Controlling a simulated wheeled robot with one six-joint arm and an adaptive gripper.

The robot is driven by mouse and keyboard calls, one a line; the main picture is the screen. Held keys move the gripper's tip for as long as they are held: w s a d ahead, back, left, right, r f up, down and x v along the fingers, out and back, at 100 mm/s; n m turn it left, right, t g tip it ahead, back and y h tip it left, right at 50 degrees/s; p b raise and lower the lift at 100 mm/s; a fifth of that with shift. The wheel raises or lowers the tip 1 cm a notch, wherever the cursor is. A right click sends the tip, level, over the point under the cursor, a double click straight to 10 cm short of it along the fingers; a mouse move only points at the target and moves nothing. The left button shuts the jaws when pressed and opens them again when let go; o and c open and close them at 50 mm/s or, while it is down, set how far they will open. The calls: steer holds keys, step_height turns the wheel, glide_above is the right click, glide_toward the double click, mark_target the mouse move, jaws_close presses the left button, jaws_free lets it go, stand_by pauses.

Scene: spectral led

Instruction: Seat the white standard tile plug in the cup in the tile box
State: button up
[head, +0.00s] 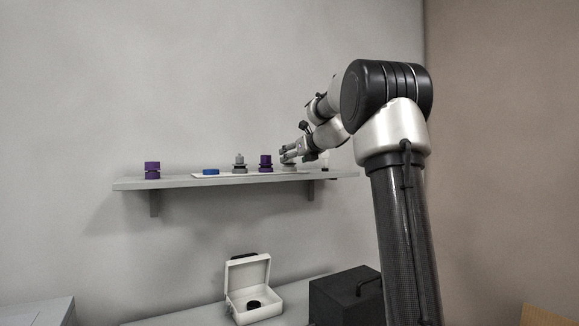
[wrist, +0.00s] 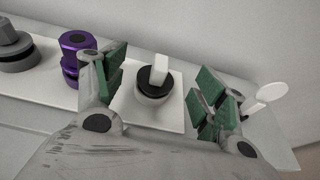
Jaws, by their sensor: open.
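The white plug (wrist: 161,70) shows in the wrist view as a pale upright knob above a black disc, on a grey round base. It stands on a white mat on the shelf. My gripper (wrist: 158,84) is open, with green-padded fingers to the left and right of the plug and gaps on both sides. In the head view my gripper (head: 288,154) is at the shelf's right part and mostly hides the plug. The tile box (head: 234,306) is white, stands open below the shelf, and has a dark cup (head: 254,304) inside.
On the shelf (head: 130,184) stand a purple piece (head: 152,170), a blue disc (head: 210,172), a grey piece (head: 239,163) and another purple piece (head: 265,163), close left of my gripper. A white paddle-shaped thing (wrist: 271,92) is to its right. A black case (head: 342,298) stands beside the box.

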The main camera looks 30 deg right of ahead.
steer(key=x, duration=0.4)
steer(key=shift+r, duration=0.15)
steer(key=c, duration=1.2)
